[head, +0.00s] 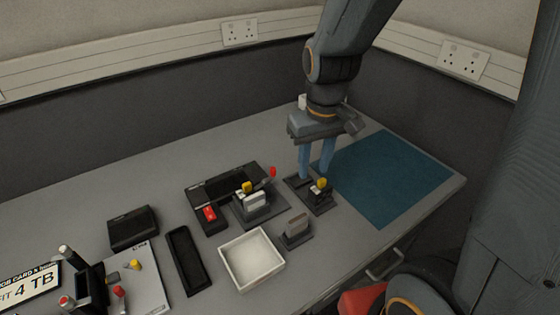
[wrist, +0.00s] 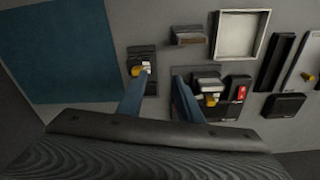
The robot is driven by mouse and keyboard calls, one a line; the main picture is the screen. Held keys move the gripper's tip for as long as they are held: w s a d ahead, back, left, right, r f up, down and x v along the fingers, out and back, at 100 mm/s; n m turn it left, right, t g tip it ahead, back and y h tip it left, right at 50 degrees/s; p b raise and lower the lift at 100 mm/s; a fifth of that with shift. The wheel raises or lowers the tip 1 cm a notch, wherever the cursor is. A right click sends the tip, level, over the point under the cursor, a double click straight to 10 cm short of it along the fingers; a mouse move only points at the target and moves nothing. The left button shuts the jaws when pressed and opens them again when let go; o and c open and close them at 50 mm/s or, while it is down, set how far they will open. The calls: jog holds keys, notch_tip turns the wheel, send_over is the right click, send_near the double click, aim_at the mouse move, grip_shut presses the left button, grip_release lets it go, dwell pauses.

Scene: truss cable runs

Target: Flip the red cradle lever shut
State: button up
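The red-tipped lever (head: 272,172) slants up from the back right of a dark cradle (head: 262,216) in the middle of the desk. A pale grey block (head: 253,203) sits in this cradle, with a yellow knob (head: 247,187) beside it. My gripper (head: 316,174) points down to the right of the lever, over the back of a second cradle. Its two blue fingers are apart with nothing seen between them. In the wrist view my gripper (wrist: 162,72) is also open. The red lever cannot be made out there; the block (wrist: 208,83) shows beside the right finger.
The second dark cradle (head: 321,205) has a yellow knob (head: 320,183). A red rocker switch (head: 209,213) is left of the lever's cradle. A white tray (head: 227,270) and a small holder with a grey card (head: 297,225) stand in front. The blue mat (head: 390,180) is clear.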

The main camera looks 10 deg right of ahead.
aim_at(273, 168)
jog(key=w+a+n, duration=0.1)
jog(key=w+a, duration=0.1)
jog(key=w, duration=0.1)
jog(key=w+a+n, duration=0.2)
jog(key=w+a, duration=0.1)
jog(key=w+a+n, duration=0.2)
jog(key=w+a, duration=0.1)
jog(key=shift+w+g+b, duration=0.3)
jog(key=shift+w+g, duration=0.05)
jog(key=shift+g, duration=0.05)
jog(key=shift+w+a+f, duration=0.15)
jog(key=shift+w+a, duration=0.05)
jog(key=shift+w, duration=0.05)
jog(key=shift+f+p, duration=0.9)
jog(key=shift+f, duration=2.85)
jog(key=shift+d, duration=0.1)
grip_shut()
